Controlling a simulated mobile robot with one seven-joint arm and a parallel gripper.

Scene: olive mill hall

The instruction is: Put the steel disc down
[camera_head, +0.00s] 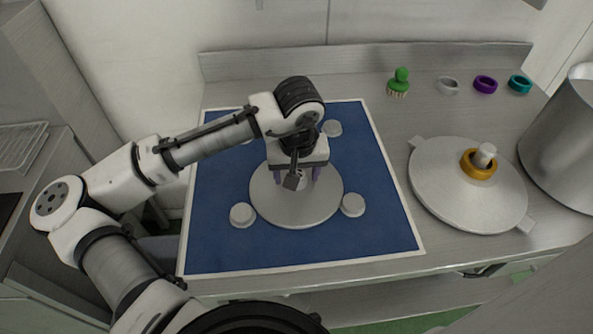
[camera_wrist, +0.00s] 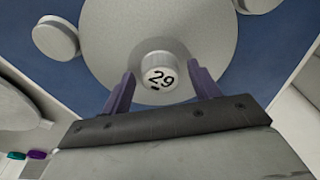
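The steel disc (camera_head: 318,208) is a flat, round grey plate over the blue mat (camera_head: 390,238). In the wrist view, the disc (camera_wrist: 112,28) has a central knob (camera_wrist: 158,72) marked 29. My gripper (camera_head: 297,178) is above the disc's middle, pointing down. Its purple fingers (camera_wrist: 160,80) stand on either side of the knob, with a narrow gap visible on each side, so it looks open. My wrist and gripper hide part of the disc and most of the knob in the head view. I cannot tell whether the disc lies flat on the mat.
Round grey pucks (camera_head: 242,215), (camera_head: 352,204) and (camera_head: 332,128) sit around the disc. To the right are a tabbed lid (camera_head: 440,195) with an orange ring (camera_head: 467,167) around its knob, and a metal vessel (camera_head: 565,140). A green brush (camera_head: 400,82) and loose rings (camera_head: 485,85) stand behind.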

